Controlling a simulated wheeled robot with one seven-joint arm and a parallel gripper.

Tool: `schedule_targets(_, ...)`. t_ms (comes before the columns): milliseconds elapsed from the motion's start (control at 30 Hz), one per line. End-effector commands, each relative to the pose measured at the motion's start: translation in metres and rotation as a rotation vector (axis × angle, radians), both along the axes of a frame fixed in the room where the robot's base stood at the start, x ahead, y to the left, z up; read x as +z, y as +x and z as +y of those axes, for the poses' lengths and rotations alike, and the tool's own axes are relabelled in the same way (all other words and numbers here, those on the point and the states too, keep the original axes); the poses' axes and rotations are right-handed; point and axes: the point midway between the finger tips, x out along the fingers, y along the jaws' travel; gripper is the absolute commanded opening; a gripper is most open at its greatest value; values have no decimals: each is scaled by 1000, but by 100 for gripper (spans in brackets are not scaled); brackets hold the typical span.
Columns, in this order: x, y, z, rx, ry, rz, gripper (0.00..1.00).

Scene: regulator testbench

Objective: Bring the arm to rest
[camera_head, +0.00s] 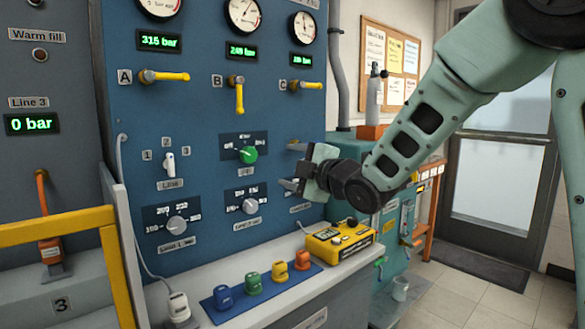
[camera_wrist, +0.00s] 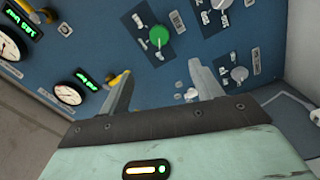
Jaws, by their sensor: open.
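My gripper (camera_head: 292,166) is in front of the right part of the blue panel (camera_head: 205,105), with its fingers pointing at the panel. In the wrist view my gripper (camera_wrist: 165,78) has its two fingers spread apart with nothing between them. The green knob (camera_head: 248,155) is to the left of the fingers in the head view; it also shows in the wrist view (camera_wrist: 158,36). My arm reaches in from the upper right. The controls right behind my gripper are partly hidden. I cannot tell how far the fingertips are from the panel.
A shelf below holds a yellow device (camera_head: 341,243) and a blue mat (camera_head: 212,310) with several coloured plugs. Yellow lever A (camera_head: 165,76) is horizontal, yellow lever B (camera_head: 239,95) hangs down. A yellow rail (camera_head: 110,265) stands at left. Open floor (camera_head: 475,285) lies at right.

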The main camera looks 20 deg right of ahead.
Motion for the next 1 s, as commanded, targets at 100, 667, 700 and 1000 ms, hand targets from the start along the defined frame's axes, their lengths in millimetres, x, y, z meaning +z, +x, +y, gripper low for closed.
schedule_targets(100, 0, 0, 0, 0, 0, 0, 65)
schedule_targets(667, -50, -29, 40, -27, 158, 311, 65)
schedule_targets(700, -67, -42, 52, -42, 200, 413, 65)
schedule_targets(1000, -172, -205, 120, -275, 364, 1161, 65)
